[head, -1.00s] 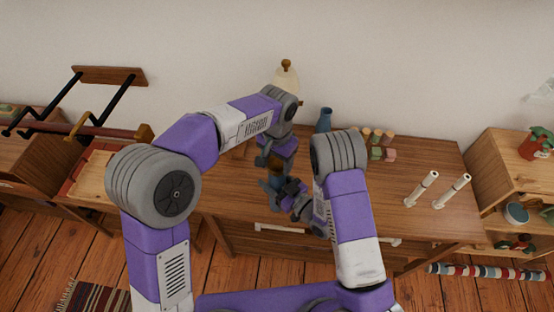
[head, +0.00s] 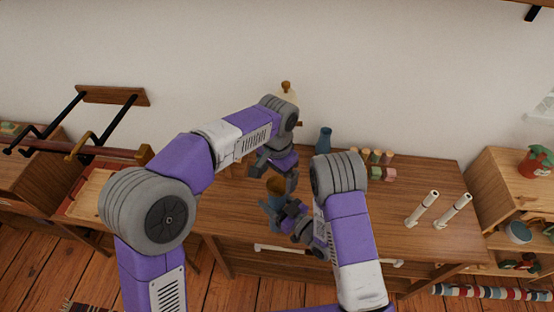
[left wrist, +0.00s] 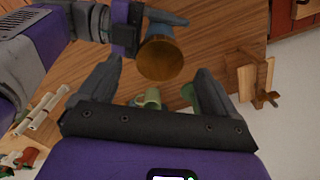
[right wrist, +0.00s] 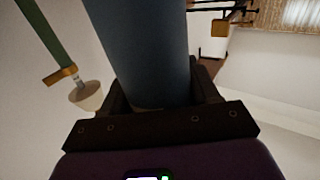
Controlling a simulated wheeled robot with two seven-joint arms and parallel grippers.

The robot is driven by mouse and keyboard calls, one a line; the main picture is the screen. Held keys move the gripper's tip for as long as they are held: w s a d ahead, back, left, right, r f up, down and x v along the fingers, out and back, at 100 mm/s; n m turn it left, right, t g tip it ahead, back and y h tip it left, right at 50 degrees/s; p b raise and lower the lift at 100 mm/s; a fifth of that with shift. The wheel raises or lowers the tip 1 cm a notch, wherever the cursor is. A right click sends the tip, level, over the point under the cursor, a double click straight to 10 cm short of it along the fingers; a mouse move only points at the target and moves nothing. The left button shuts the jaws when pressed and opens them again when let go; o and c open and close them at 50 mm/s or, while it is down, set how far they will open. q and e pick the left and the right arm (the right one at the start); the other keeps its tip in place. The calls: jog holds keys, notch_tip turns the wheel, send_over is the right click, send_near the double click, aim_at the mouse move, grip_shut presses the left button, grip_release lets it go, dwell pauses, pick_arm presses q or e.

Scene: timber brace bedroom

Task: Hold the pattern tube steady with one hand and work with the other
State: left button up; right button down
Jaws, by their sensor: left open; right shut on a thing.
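The pattern tube is a blue-grey cylinder with a brown round end. My right gripper (right wrist: 165,100) is shut on the tube (right wrist: 145,45), which fills the middle of the right wrist view. In the head view the tube's brown end (head: 276,185) points up above the front of the dresser, beside my right gripper (head: 288,215). My left gripper (head: 273,171) is open and empty, just behind and above that end. In the left wrist view the brown end (left wrist: 160,60) shows ahead of the open left fingers (left wrist: 152,88), apart from them.
The wooden dresser (head: 400,240) carries a blue vase (head: 324,142), several small coloured blocks (head: 378,165) and two white posts (head: 423,208). A green mug (left wrist: 148,98) shows in the left wrist view. A shelf unit (head: 500,200) stands right.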

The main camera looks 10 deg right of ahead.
pick_arm(q)
notch_tip(320, 180, up, 9)
dwell(0.3)
jog(key=shift+f, duration=0.1)
